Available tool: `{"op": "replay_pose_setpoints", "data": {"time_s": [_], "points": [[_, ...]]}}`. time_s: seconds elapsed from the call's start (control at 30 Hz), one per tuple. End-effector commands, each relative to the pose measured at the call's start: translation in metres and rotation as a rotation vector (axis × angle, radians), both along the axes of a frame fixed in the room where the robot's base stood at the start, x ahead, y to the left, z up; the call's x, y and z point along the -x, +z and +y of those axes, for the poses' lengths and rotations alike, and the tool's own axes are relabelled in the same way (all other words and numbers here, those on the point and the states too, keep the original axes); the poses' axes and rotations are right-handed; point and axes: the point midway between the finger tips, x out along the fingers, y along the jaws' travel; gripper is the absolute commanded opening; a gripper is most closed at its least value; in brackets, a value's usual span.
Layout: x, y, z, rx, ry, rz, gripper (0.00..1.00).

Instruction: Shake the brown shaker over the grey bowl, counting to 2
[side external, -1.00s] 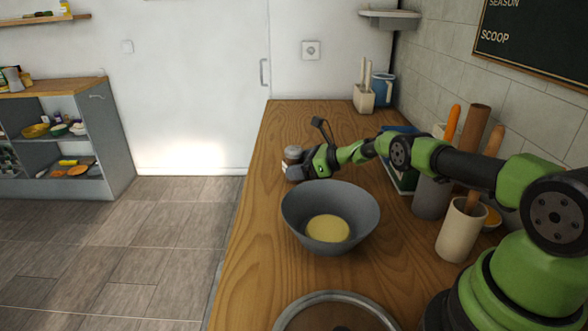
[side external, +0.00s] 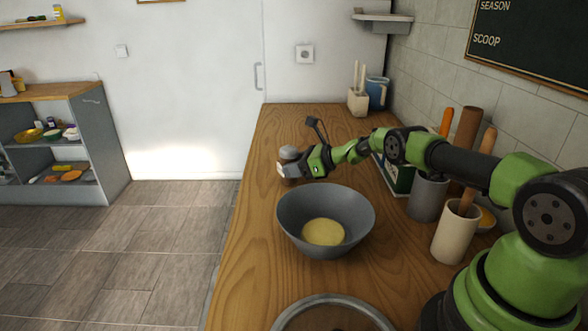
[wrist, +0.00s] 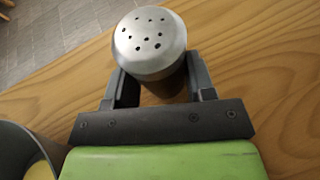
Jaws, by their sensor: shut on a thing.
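The brown shaker (wrist: 163,88) has a domed metal cap with several holes, which faces the camera in the wrist view. In the side view its grey cap (side external: 289,153) shows above my gripper (side external: 287,170), and the fingers hide most of its body. My gripper (wrist: 155,90) is shut on the shaker, with one finger on each side. The shaker looks upright, beyond the grey bowl; I cannot tell if its base touches the counter. The grey bowl (side external: 355,208) stands on the counter with yellow contents inside. Its edge also shows at the left of the wrist view (wrist: 22,135).
A round, metal-rimmed vessel (side external: 300,310) is at the near edge of view. Utensil holders, including a cream pot (side external: 452,237) and a grey pot (side external: 427,200), stand at the right by the wall. The wooden counter (side external: 250,240) is clear left of the bowl.

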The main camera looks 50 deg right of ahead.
Motion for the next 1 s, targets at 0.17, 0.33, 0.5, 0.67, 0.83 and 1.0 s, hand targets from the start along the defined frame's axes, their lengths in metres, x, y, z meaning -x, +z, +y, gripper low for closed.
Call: {"op": "replay_pose_setpoints", "data": {"time_s": [0.17,0.33,0.5,0.67,0.83,1.0], "points": [[0.0,0.021,0.0,0.001,-0.001,-0.003,0.25],[0.0,0.055,0.0,0.002,0.001,-0.004,0.25],[0.0,0.08,0.0,0.002,0.0,-0.004,0.25],[0.0,0.092,0.0,0.0,0.0,-0.002,0.25],[0.0,0.1,0.0,0.0,0.0,-0.002,0.25],[0.0,0.107,0.0,0.0,0.0,-0.002,0.25]]}}
